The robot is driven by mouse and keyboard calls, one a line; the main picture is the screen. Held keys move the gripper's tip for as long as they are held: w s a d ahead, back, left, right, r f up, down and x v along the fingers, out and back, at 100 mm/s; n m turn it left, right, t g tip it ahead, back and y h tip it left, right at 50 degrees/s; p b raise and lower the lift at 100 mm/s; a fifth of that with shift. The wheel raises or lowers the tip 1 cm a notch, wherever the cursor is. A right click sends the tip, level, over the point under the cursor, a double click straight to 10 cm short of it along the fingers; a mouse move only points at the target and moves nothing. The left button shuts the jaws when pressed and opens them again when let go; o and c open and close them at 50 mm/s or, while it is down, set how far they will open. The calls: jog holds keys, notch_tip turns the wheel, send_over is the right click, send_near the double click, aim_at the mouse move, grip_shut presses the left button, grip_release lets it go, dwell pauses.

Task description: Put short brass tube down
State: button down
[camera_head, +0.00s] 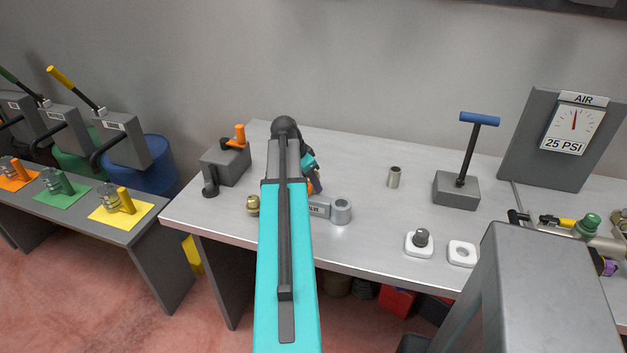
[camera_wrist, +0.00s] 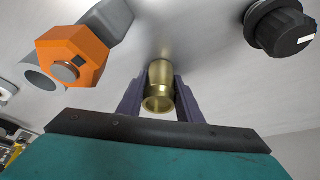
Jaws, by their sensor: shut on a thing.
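The short brass tube (camera_wrist: 159,88) stands out in the wrist view between the two dark fingers of my gripper (camera_wrist: 161,82). The fingers are shut on its sides, and its open end faces the camera. The grey tabletop lies beyond the tube; I cannot tell whether the tube touches it. In the head view my teal arm covers part of the workbench (camera_head: 380,236), and my gripper (camera_head: 314,182) shows only partly behind it. The held tube cannot be made out there.
An orange hex piece (camera_wrist: 72,56) is left of the tube, a black knob (camera_wrist: 280,28) right. The bench holds a grey valve ring (camera_head: 341,211), a grey tube (camera_head: 394,177), a small brass piece (camera_head: 253,206), two white-based parts and a blue-handled pump (camera_head: 457,190). Bench between grey tube and valve is clear.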

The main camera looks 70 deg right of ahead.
jog(key=shift+f, duration=0.15)
jog(key=c, duration=1.3)
grip_release()
jog(key=shift+o, duration=0.2)
jog(key=b+v, duration=0.2)
jog(key=v, duration=1)
